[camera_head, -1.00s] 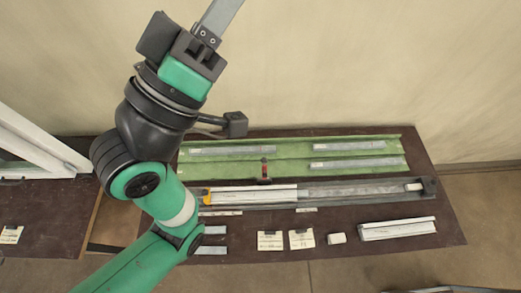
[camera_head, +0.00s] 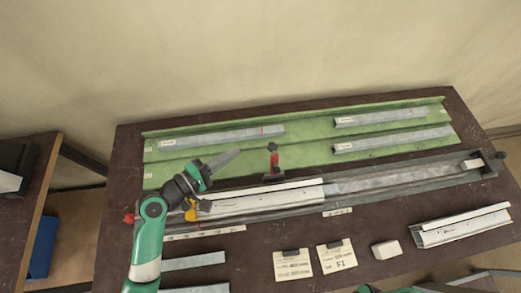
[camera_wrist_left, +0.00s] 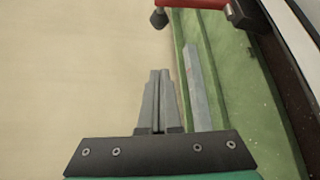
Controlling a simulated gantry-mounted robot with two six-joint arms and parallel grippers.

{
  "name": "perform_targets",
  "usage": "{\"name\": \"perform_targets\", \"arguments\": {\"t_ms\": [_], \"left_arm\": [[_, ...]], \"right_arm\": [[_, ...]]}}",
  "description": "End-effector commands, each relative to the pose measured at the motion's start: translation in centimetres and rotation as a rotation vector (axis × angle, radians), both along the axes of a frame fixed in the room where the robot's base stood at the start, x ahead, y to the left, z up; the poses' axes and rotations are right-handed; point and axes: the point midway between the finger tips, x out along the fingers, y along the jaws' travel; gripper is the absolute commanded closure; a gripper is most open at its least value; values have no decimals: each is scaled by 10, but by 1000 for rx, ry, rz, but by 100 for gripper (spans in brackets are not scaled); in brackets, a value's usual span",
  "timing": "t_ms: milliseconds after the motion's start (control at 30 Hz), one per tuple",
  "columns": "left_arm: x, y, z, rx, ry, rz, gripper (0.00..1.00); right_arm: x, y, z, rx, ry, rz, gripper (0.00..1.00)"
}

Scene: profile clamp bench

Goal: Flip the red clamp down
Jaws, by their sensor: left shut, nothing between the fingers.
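The red clamp (camera_head: 274,161) stands at the back edge of the long profile fixture, on a dark base. Its red lever points up. My left gripper (camera_head: 238,150) is to the left of the clamp, apart from it. In the left wrist view its two grey fingers (camera_wrist_left: 159,74) are together with nothing between them. The red lever (camera_wrist_left: 190,3) crosses the top edge of that view, partly cut off, with dark parts below it. My right gripper is not in view.
A green tray (camera_head: 300,150) with several grey bars lies behind the fixture. A white profile (camera_head: 260,199) lies in the fixture (camera_head: 410,180). Paper cards (camera_head: 293,265), a white block (camera_head: 386,250) and another profile (camera_head: 462,226) lie in front. The wall is behind the bench.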

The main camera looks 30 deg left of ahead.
Motion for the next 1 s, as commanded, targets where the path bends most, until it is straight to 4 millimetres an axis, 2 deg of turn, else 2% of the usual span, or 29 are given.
{"name": "perform_targets", "arguments": {"t_ms": [33,67,433,567,667,1000], "left_arm": [[-1,3,-10,-1,2,8,100],[-1,4,-11,-1,3,11,100],[0,5,-7,3,0,13,100],[8,2,-9,2,-1,11,100],[22,-3,-12,3,-2,9,100],[91,-23,-27,3,-2,9,100]], "right_arm": [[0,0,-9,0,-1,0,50],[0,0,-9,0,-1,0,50],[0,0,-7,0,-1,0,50],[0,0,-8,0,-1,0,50],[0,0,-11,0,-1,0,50],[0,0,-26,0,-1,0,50]]}}
